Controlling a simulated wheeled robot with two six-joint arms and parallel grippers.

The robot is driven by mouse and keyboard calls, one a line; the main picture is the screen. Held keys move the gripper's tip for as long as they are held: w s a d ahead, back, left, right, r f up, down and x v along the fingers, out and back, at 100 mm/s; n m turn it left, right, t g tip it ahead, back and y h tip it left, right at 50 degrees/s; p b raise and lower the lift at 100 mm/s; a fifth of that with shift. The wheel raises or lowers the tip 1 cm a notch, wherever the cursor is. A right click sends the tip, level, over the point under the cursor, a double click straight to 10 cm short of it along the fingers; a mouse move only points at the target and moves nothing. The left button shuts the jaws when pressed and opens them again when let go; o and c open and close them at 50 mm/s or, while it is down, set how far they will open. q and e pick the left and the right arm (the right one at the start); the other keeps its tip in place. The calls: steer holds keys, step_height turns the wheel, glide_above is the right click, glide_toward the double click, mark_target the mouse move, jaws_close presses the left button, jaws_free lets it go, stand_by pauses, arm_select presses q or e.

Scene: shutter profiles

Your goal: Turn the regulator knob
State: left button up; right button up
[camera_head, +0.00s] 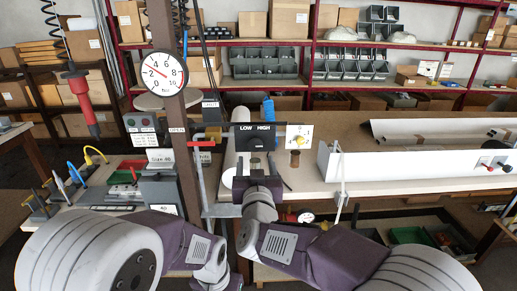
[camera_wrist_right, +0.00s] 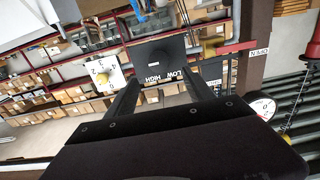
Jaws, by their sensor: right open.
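A dark panel marked LOW and HIGH (camera_head: 254,130) stands at the back edge of the bench. In the right wrist view the black panel (camera_wrist_right: 160,56) lies ahead, between the fingers. I cannot make out a separate knob on its dark face. My right gripper (camera_head: 257,163) is in front of the panel, open and seemingly empty; in the wrist view its two dark fingers (camera_wrist_right: 164,92) are spread apart. A round pressure gauge (camera_head: 164,73) hangs on the post to the left, its red needle left of centre. My left gripper does not show.
A white plate with a yellow knob (camera_head: 300,137) stands right of the panel. A yellow and red lever (camera_head: 208,135) is left of it. A long white profile (camera_head: 400,166) lies on the bench at right. A brown post (camera_head: 181,150) stands at left.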

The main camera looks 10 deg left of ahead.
mark_target(255, 145)
steer(key=p+x, duration=0.2)
steer(key=x, duration=0.6)
steer(key=shift+w, duration=0.25)
steer(key=c, duration=1.3)
steer(key=shift+c, duration=0.2)
steer(key=shift+f+b, duration=0.1)
steer(key=shift+b, duration=0.2)
